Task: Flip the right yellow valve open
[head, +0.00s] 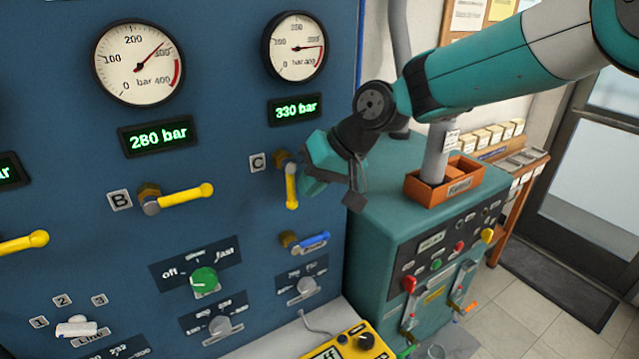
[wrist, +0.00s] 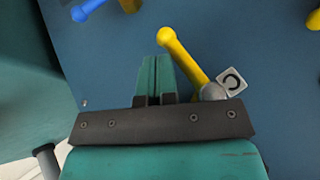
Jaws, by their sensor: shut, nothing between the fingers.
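The right yellow valve (head: 291,187), beside the label C, has its handle pointing down on the blue panel. In the wrist view its yellow handle (wrist: 184,56) runs slantwise from a grey hub near the C label. My gripper (head: 304,192) is just right of the handle in the head view. In the wrist view my gripper (wrist: 152,62) has its teal fingers pressed together and empty, close beside the handle. I cannot tell whether they touch it.
Valve B's yellow handle (head: 185,196) lies nearly level to the left. A blue-handled valve (head: 312,242) sits below valve C. The display (head: 294,109) above valve C reads 330 bar. A teal cabinet (head: 400,220) with an orange tray (head: 420,190) stands right of the panel.

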